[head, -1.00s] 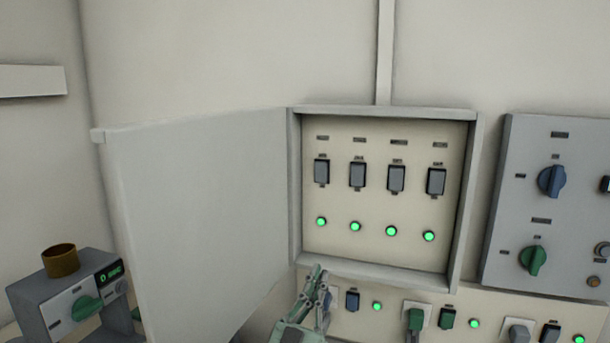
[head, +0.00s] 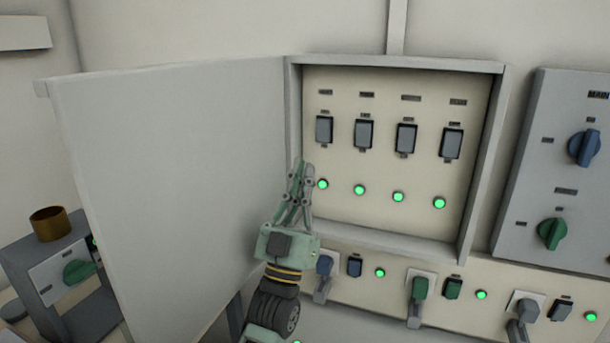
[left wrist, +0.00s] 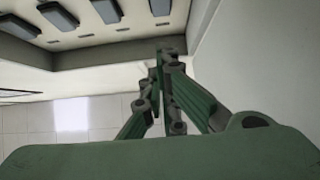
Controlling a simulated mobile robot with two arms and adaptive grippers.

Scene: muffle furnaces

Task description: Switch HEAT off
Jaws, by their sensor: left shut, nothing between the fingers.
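An open wall cabinet (head: 494,150) holds a row of several dark breaker switches, with a small label above each and a lit green lamp below each. The labels are too small to read, so I cannot tell which one is HEAT. The leftmost switch (head: 324,130) is nearest my gripper. My left gripper (head: 300,168) is shut and empty, pointing up at the cabinet's lower left corner, below the leftmost switch and beside its lamp (head: 322,184). In the left wrist view the shut fingers (left wrist: 165,55) show in front of the cabinet's edge. My right gripper is out of view.
The cabinet door (head: 170,190) stands open to the left, close to my left arm. Below is a strip (head: 450,265) with sockets, plugs, switches and green lamps. A panel with knobs (head: 530,190) is at right. A grey device (head: 50,265) with a brass cup (head: 50,224) stands at lower left.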

